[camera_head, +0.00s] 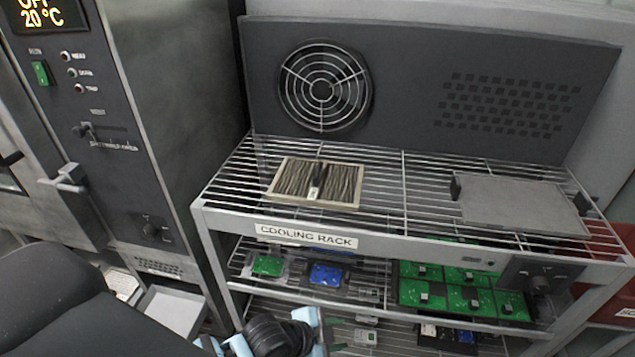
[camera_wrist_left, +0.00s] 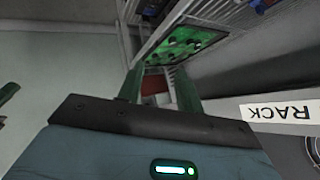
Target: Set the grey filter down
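A framed, pleated filter (camera_head: 316,185) lies flat on the top wire shelf of the cooling rack (camera_head: 275,230), left of centre. Its pleats look grey-brown, its frame is pale, and a dark handle strip crosses its middle. My left gripper (camera_head: 338,334) is low in front of the rack, below the top shelf and well apart from the filter. In the left wrist view its two green fingers (camera_wrist_left: 160,85) stand apart with nothing between them. The filter is not visible in that view. My right gripper is not in view.
A flat grey plate (camera_head: 520,203) with dark end grips lies on the top shelf at right. Bare wire separates it from the filter. A fan panel (camera_head: 410,95) stands behind; a dark oven cabinet (camera_head: 175,100) stands left.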

